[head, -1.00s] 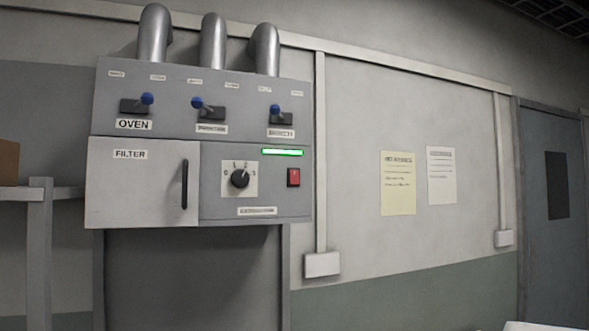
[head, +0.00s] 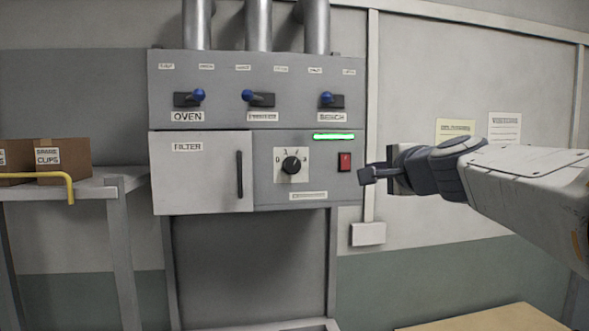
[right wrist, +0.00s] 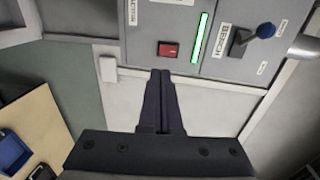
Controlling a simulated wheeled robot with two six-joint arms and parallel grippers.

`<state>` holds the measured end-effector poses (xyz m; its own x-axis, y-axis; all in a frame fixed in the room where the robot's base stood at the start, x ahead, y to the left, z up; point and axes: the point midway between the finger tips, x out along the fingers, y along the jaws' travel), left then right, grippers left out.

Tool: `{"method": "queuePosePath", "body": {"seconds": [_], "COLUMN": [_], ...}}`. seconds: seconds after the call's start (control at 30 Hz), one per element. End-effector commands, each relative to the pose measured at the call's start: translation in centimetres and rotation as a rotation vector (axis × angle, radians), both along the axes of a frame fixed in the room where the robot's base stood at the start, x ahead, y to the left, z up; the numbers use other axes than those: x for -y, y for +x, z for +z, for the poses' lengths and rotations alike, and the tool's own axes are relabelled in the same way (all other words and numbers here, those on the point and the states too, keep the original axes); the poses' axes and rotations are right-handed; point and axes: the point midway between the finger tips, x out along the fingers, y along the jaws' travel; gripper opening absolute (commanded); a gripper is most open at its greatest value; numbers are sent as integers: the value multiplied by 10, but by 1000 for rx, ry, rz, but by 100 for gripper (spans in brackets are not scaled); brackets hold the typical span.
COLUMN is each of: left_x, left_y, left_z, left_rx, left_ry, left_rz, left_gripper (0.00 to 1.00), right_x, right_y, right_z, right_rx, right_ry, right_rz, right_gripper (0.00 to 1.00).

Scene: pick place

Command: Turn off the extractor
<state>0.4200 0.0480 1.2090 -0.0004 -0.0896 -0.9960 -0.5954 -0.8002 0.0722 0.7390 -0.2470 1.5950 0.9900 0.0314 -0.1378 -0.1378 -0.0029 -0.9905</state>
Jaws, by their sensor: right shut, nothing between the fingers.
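The extractor (head: 225,100) is a grey wall panel with three pipes on top. Its red switch (head: 345,162) is at the lower right, under a lit green bar (head: 334,136). A black knob (head: 291,166) with a numbered dial is left of the switch. My right gripper (head: 366,175) is shut and empty, just right of the switch and apart from it as far as I can tell. In the right wrist view the red switch (right wrist: 168,49) lies ahead of the shut fingertips (right wrist: 161,73). My left gripper is not in view.
Three blue-tipped levers (head: 198,95) line the panel's upper part. The filter door (head: 200,182) is closed. A shelf (head: 95,187) with cardboard boxes (head: 63,161) stands at left. A wooden tabletop (head: 490,318) is at lower right.

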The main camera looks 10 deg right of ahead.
Motion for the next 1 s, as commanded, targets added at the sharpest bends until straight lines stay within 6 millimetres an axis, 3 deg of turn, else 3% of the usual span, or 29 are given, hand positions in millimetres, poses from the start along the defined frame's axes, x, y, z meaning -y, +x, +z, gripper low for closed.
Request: {"method": "queuePosePath", "body": {"seconds": [0.17, 0.7, 1.0], "left_x": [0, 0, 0], "left_y": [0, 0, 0], "left_z": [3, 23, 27], "left_rx": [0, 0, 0], "left_ry": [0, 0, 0], "left_rz": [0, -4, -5], "left_gripper": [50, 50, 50], "right_x": [-2, -6, -6], "right_y": [15, 119, 139], "right_z": [-2, -16, -20], "right_rx": [-3, -4, -1], "right_ry": [2, -1, -2], "right_rz": [5, 3, 3], "right_gripper": [0, 0, 0]}}
